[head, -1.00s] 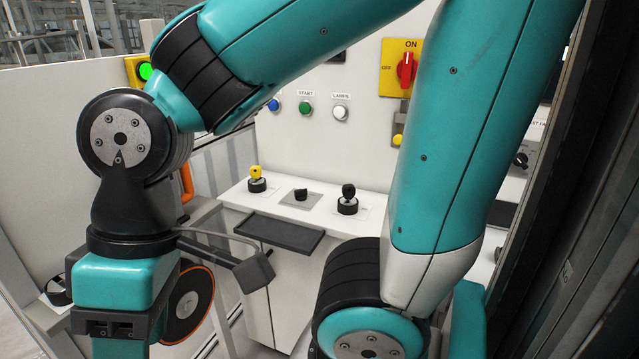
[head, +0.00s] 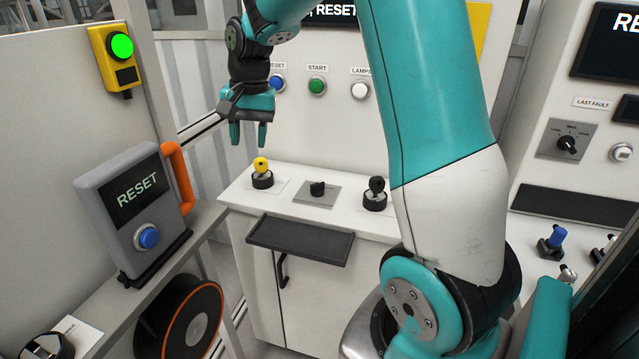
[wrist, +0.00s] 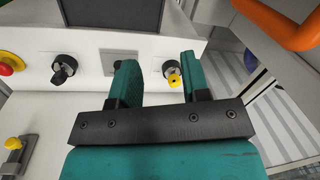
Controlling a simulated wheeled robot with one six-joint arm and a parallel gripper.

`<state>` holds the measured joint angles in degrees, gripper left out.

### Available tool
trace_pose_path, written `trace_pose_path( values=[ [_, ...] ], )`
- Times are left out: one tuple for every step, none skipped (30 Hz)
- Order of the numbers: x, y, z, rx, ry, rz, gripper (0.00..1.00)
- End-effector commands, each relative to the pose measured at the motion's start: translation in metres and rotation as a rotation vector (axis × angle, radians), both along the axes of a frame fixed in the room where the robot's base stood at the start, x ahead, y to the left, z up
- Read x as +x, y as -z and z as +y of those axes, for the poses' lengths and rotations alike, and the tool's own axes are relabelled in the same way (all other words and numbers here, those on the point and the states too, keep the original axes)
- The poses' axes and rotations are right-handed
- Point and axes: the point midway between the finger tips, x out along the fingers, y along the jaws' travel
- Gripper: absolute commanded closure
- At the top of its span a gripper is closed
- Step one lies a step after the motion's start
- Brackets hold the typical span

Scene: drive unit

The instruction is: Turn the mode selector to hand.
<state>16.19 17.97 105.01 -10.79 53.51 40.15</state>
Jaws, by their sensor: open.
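A small black knob (head: 317,189) stands on a grey plate (head: 326,200) in the middle of the console. Another black rotary knob (head: 567,143) is on a grey plate on the right-hand panel. The lettering by both is too small to read, so I cannot tell which is the mode selector. My gripper (head: 248,135) is open and empty, pointing down above the console's left end, over a yellow-topped key switch (head: 261,168). In the wrist view, my gripper (wrist: 158,62) has its left finger partly covering the grey plate (wrist: 108,60); the knob is hidden there.
A black-topped key switch (head: 375,193) stands right of the middle knob. A dark tray (head: 300,240) juts from the console front. Blue, green (head: 317,86) and white buttons line the wall behind.

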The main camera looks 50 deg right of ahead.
Motion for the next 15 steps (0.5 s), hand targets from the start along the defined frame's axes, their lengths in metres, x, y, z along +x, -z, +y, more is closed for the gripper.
trace_pose_path(
  values=[
    [0.015,0.013,-0.050,-0.010,0.188,0.030,0.57],
    [0.021,0.020,-0.076,-0.017,0.296,0.044,0.57],
    [0.025,0.028,-0.108,-0.024,0.428,0.062,0.57],
    [0.027,0.034,-0.130,-0.029,0.520,0.072,0.57],
    [0.027,0.039,-0.150,-0.032,0.602,0.082,0.57],
    [0.027,0.046,-0.173,-0.036,0.697,0.092,0.57],
    [0.026,0.051,-0.188,-0.039,0.760,0.099,0.57],
    [0.025,0.054,-0.200,-0.041,0.812,0.105,0.57],
    [0.023,0.059,-0.213,-0.043,0.868,0.112,0.57],
    [0.022,0.061,-0.220,-0.045,0.901,0.115,0.57],
    [0.021,0.063,-0.226,-0.046,0.927,0.118,0.57],
    [0.020,0.066,-0.230,-0.047,0.948,0.120,0.57],
    [0.020,0.069,-0.233,-0.046,0.959,0.122,0.57],
    [0.019,0.071,-0.234,-0.047,0.966,0.123,0.57],
    [0.019,0.075,-0.234,-0.047,0.969,0.124,0.57]
  ],
)
